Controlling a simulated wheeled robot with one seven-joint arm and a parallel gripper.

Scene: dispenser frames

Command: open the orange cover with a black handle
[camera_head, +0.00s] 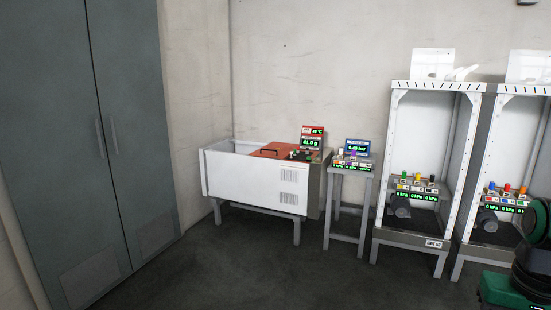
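An orange cover (272,150) lies on top of a white box-like unit (250,180) near the back wall, left of the picture's middle. A small black handle (290,151) shows on the cover; the cover looks shut, lying flat. The white unit's front side hides part of the cover. My gripper is not in view. A dark and green part of my own body shows at the lower right edge.
A small stand with a display (350,165) is just right of the unit. Two white dispenser frames (387,165) stand further right. A tall grey cabinet (80,140) is at the left. The dark floor (270,270) in front is clear.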

